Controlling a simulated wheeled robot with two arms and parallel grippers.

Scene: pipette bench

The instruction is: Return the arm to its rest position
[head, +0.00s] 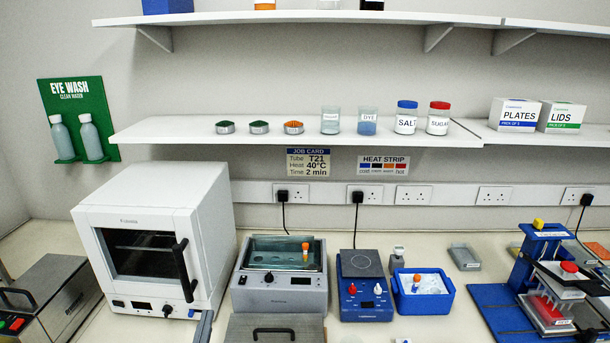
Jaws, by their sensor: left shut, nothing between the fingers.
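My left gripper (203,327) shows only as a small grey-blue tip at the bottom edge, in front of the white oven's lower right corner. It is shut and empty. The rest of the left arm is below the picture. My right gripper is not clearly seen anywhere in the head view.
A white oven (206,243) with its door shut stands behind the left gripper. To its right are a water bath (308,292), a blue heating device (384,304) and a blue ice box (398,299). A lid with a black handle (245,328) lies in front. A blue press-like stand (520,268) is at right.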

